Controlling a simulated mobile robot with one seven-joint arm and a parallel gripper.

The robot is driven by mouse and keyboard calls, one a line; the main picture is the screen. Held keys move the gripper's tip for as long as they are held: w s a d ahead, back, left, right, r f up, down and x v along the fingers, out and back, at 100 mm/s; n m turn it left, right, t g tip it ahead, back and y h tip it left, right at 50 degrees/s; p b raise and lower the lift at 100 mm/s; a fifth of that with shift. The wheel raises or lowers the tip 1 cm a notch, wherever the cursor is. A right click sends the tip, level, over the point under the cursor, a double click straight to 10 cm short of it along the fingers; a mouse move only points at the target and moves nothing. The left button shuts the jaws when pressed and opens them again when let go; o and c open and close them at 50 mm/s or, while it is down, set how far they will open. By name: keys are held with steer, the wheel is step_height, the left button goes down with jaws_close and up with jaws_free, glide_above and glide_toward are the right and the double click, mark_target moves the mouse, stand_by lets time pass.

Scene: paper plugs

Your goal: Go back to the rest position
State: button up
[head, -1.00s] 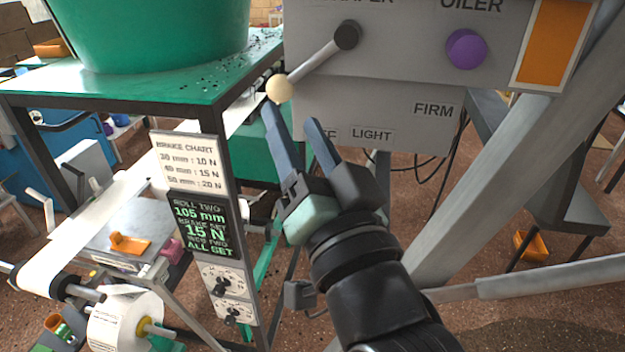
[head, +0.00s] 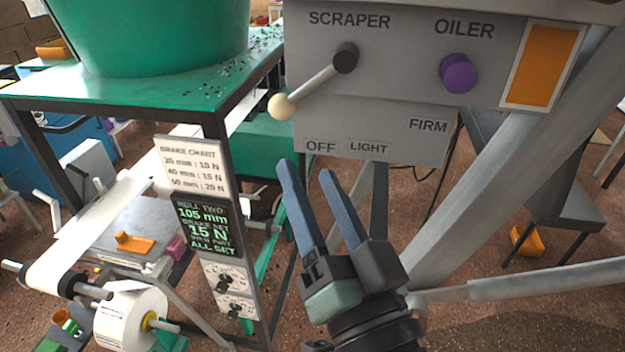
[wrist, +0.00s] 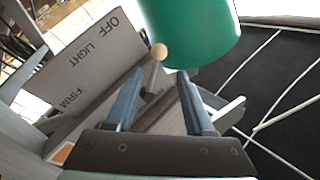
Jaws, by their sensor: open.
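My gripper (head: 308,178) is open and empty in the head view, with its two blue fingers pointing up below the grey control panel (head: 385,80). It touches nothing that I can see. The scraper lever (head: 318,84) has a cream knob (head: 281,106) that points down and left, near the OFF end of the scale. The knob is above the fingertips and apart from them. In the wrist view the open fingers (wrist: 156,80) show with the knob (wrist: 159,50) beyond them and the panel (wrist: 85,68) to the left.
A purple oiler knob (head: 459,73) and an orange panel (head: 543,65) are at the upper right. A green tub (head: 155,35) stands on the green table at the left. A sign (head: 205,225) reads "ALL SET". A slanted grey beam (head: 480,200) runs close by on the right.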

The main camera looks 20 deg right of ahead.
steer(key=s+a+r+n+t+b, duration=0.1)
steer(key=a+r+n+t+b, duration=0.2)
steer(key=a+r, duration=0.3)
steer(key=s+a+r+n+t+y+b, duration=0.1)
steer(key=a+r+n+t+b, duration=0.2)
steer(key=r, duration=0.9)
steer(key=a+n+b, duration=0.1)
steer(key=a, duration=0.2)
steer(key=shift+r+t, duration=0.2)
steer(key=shift+t, duration=0.1)
